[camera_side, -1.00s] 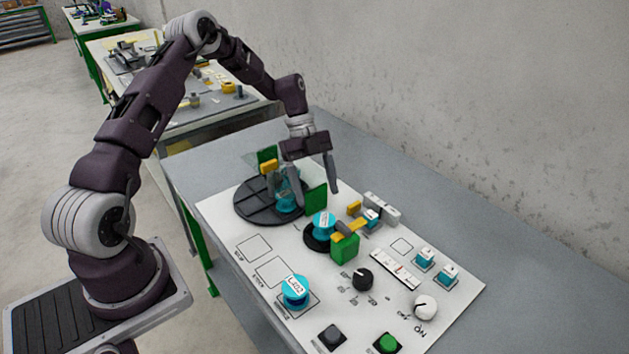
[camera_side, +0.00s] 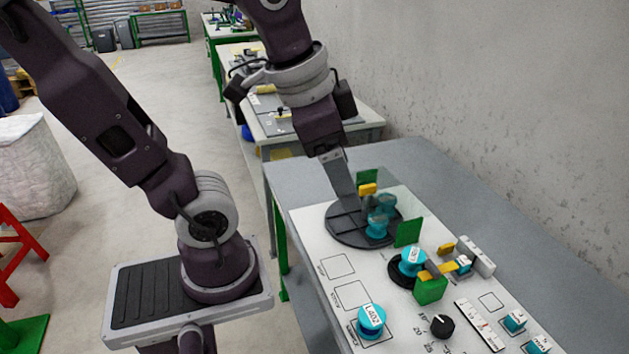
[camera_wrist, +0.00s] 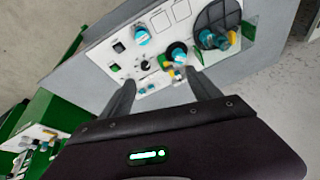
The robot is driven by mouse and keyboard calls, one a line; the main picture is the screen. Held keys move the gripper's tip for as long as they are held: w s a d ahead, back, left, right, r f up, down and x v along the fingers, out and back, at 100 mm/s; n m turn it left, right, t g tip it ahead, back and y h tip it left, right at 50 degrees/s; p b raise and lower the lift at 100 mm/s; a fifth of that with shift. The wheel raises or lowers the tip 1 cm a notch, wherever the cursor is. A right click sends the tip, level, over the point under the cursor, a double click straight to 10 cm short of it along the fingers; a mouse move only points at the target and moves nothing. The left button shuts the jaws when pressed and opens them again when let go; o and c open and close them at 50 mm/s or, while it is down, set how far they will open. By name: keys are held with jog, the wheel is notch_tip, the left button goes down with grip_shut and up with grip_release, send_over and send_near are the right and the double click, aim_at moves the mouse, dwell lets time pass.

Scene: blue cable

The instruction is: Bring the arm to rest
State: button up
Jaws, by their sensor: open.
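My gripper (camera_side: 343,188) is in the upper middle of the side view, pointing down, with one finger clearly visible. The finger overlaps the rear of the dark round disc (camera_side: 340,228) in the picture. In the wrist view my gripper (camera_wrist: 162,92) has its two fingers wide apart, with nothing held between them. The white panel (camera_wrist: 108,45) lies beyond the fingertips, apart from them. Teal spools stand on the disc (camera_side: 378,226), on a smaller black base (camera_side: 412,262) and at the front of the panel (camera_side: 371,320).
Green plates (camera_side: 408,232) and a green block (camera_side: 430,291) stand up from the panel. A black knob (camera_side: 442,326) and teal-based switches (camera_side: 514,321) are at the right front. The grey table (camera_side: 300,172) is bare behind the panel. A wall rises along the right.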

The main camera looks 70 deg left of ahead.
jog(key=s+n, duration=0.2)
jog(key=s+f+n+t, duration=0.1)
jog(key=s, duration=0.1)
jog(key=shift+s+d, duration=0.1)
jog(key=shift+d, duration=0.1)
jog(key=shift+r, duration=0.1)
dwell(0.9)
